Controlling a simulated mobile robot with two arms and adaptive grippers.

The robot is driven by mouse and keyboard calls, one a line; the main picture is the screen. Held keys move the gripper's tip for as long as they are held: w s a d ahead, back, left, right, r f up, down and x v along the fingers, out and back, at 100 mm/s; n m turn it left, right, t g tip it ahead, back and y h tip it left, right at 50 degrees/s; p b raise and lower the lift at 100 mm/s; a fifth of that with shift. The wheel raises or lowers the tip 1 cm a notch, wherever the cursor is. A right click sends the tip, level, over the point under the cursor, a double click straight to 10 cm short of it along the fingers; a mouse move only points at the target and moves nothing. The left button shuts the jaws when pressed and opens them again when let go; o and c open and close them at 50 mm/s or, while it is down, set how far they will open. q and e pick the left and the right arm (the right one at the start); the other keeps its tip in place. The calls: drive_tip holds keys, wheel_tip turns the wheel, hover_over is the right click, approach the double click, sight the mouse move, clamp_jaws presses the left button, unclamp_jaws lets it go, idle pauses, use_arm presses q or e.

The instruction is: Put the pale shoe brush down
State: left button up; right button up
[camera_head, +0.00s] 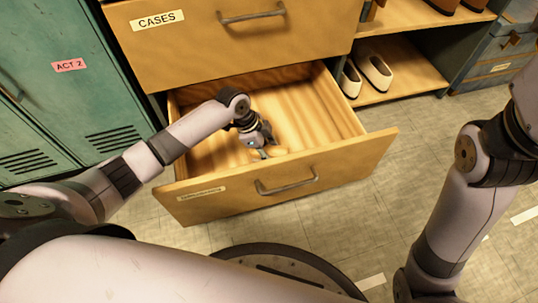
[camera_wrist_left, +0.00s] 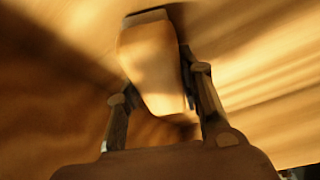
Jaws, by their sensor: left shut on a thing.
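The pale shoe brush (camera_wrist_left: 150,62) is between the fingers of my left gripper (camera_wrist_left: 162,98) in the left wrist view, and the gripper is shut on it. In the head view my left gripper (camera_head: 262,148) is down inside the open lower drawer (camera_head: 300,97), near its front panel. Only a small pale part of the brush (camera_head: 272,152) shows there. I cannot tell whether the brush touches the drawer floor. My right arm is at the right of the head view, but its gripper is not in view.
A shut drawer labelled CASES (camera_head: 230,40) is just above the open one. A green locker (camera_head: 60,90) stands at the left. A shelf (camera_head: 410,80) with pale shoes (camera_head: 374,70) is at the right. The open drawer's right part looks clear.

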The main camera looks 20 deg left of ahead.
use_arm(q)
drive_tip(key=shift+f, duration=0.15)
drive_tip(key=shift+f, duration=0.15)
drive_tip(key=o, duration=1.2)
